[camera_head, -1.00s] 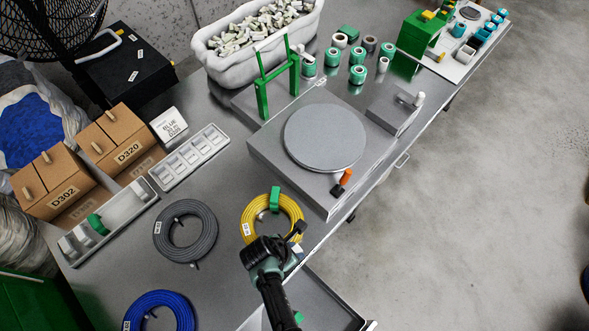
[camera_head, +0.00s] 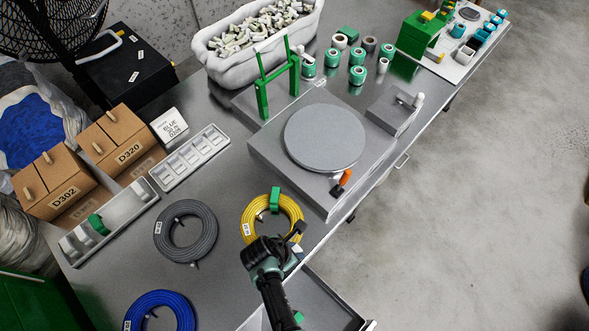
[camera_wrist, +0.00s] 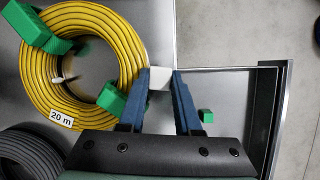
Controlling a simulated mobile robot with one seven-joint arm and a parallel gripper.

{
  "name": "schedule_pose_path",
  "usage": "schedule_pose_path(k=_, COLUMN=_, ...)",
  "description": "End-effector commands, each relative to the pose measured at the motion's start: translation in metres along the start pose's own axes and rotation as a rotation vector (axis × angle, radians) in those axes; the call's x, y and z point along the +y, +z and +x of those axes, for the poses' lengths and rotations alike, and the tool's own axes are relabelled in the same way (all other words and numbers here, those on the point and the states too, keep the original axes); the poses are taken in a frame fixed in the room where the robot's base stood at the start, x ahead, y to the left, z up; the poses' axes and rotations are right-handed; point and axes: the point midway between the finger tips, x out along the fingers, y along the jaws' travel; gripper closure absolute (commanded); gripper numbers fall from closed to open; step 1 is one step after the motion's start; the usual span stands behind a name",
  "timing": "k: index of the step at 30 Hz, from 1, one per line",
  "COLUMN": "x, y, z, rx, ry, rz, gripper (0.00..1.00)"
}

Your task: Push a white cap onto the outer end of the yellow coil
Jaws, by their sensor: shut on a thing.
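The yellow coil (camera_head: 288,206) lies on the metal table, and it fills the upper left of the wrist view (camera_wrist: 43,74). Green clips (camera_wrist: 110,98) sit around it, and it bears a "20 m" label (camera_wrist: 61,118). My gripper (camera_wrist: 159,76) is at the coil's right side, its two blue fingers shut on a small white cap (camera_wrist: 159,78). The cap is right beside the coil's outer edge. The coil's outer end is hidden, so I cannot tell whether the cap is on it. In the head view my gripper (camera_head: 297,240) covers the coil's lower part.
A grey coil (camera_head: 186,231) and a blue coil (camera_head: 160,312) lie to the left. A turntable (camera_head: 324,138) stands behind. An open drawer (camera_head: 335,300) at the table's front edge holds a small green piece (camera_wrist: 206,116). Bare table lies between the coils.

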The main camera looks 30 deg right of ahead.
Motion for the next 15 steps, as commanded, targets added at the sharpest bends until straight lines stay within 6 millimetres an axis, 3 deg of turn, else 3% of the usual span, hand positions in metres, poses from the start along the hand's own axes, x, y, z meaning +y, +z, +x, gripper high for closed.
schedule_pose_path(k=2, x=-0.0029, y=-0.0025, z=0.0026, rx=0.005, ry=-0.005, rz=-0.001, gripper=1.00)
schedule_pose_path(k=3, x=-0.0030, y=-0.0026, z=0.0027, rx=0.005, ry=-0.005, rz=-0.001, gripper=0.64)
schedule_pose_path(k=4, x=-0.0031, y=-0.0027, z=0.0027, rx=0.005, ry=-0.005, rz=-0.001, gripper=0.59)
schedule_pose_path(k=11, x=-0.0035, y=-0.0032, z=0.0031, rx=0.006, ry=-0.005, rz=-0.002, gripper=0.60)
schedule_pose_path(k=15, x=-0.0035, y=-0.0035, z=0.0032, rx=0.006, ry=-0.005, rz=-0.002, gripper=0.35)
